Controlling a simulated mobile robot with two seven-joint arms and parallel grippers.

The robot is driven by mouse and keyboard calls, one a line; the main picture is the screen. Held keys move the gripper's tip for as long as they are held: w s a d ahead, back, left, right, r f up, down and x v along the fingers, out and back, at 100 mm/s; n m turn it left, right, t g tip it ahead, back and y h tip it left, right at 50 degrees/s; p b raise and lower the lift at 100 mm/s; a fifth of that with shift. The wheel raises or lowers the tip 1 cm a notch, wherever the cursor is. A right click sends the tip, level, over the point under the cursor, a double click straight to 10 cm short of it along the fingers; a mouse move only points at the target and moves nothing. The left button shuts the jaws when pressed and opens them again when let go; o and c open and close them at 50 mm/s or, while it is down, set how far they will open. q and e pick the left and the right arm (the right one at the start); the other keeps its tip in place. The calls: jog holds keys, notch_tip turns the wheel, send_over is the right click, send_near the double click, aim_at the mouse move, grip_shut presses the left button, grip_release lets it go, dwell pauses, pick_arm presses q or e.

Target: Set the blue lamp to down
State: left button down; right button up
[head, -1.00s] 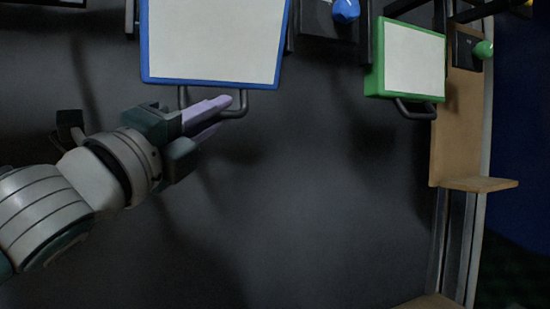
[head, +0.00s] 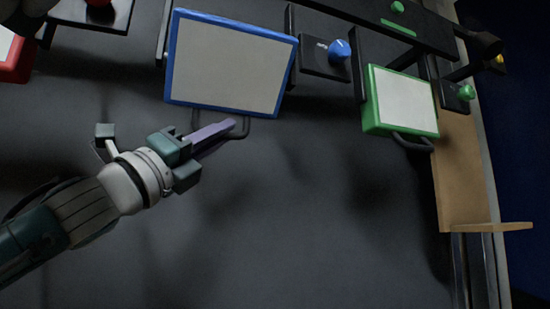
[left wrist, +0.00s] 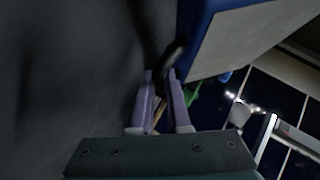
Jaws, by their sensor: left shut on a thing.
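The blue lamp (head: 232,62) is a blue-framed panel with a pale face, mounted on the dark wall at the upper middle of the head view. A dark bar handle (head: 243,128) hangs from its lower edge. My left gripper (head: 232,124) has its purple fingers shut on that handle, just below the panel. In the left wrist view the fingers (left wrist: 163,75) close around the dark handle beside the lamp's blue edge (left wrist: 196,42). The fingers hide part of the handle. My right gripper is not in view.
A green-framed lamp (head: 402,100) with its own handle is to the right. A blue knob (head: 339,50) and a green knob (head: 465,92) sit on dark boxes. A red-framed panel (head: 12,58) is at the far left. A wooden shelf (head: 490,227) juts out at the right. The wall below the lamps is clear.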

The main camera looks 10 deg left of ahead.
pick_arm(q)
jog(key=shift+a, duration=0.1)
jog(key=c, duration=1.2)
grip_release()
jog(key=shift+o, duration=0.2)
jog(key=shift+s+f, duration=0.1)
jog(key=shift+s+a+f+b, duration=0.1)
jog(key=shift+s+f+b, duration=0.1)
jog(key=shift+f+b, duration=0.1)
jog(key=b+v, duration=0.4)
jog(key=v, duration=0.5)
jog(key=shift+r, duration=0.15)
